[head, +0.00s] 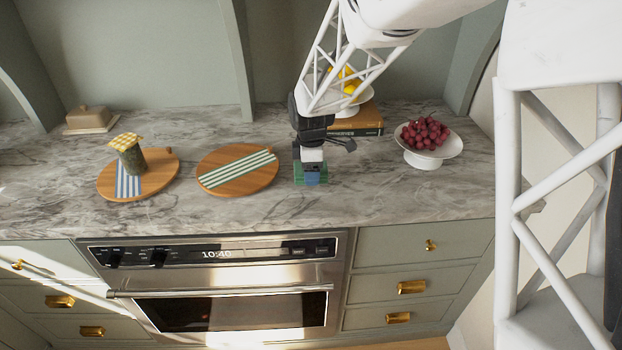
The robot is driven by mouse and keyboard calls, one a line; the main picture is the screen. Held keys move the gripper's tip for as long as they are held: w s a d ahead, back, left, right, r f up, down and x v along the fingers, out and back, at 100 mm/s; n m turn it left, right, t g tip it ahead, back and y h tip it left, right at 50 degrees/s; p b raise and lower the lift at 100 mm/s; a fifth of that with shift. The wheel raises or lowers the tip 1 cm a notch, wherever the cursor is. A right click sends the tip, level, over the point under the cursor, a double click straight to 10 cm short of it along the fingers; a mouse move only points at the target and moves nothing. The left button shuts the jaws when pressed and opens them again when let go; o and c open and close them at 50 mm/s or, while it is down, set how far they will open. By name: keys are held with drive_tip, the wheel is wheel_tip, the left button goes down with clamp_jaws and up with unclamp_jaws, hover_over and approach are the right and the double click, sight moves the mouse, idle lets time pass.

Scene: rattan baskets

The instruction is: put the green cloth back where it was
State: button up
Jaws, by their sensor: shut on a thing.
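A green-and-white striped cloth (237,170) lies flat across the round wooden board (222,186) in the middle of the counter. My gripper (311,169) is to the right of that board, low over the counter and pointing down. It is shut on a small dark green-and-blue thing (299,178), which is partly hidden by the fingers. I cannot tell what this thing is, or whether it touches the counter.
Left, another wooden board (164,178) bears a blue-striped cloth (128,184) and a jar (132,160) with a yellow checked cover. A butter dish (89,119) stands back left. A white bowl (424,160) of red fruit stands right. Books (356,127) and yellow fruit (350,84) are behind my arm.

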drive_tip(key=shift+f, duration=1.65)
drive_tip(key=shift+f, duration=0.15)
drive_tip(key=o, duration=0.9)
drive_tip(key=shift+r, duration=0.2)
wheel_tip(320, 180, up, 11)
drive_tip(key=shift+r, duration=0.5)
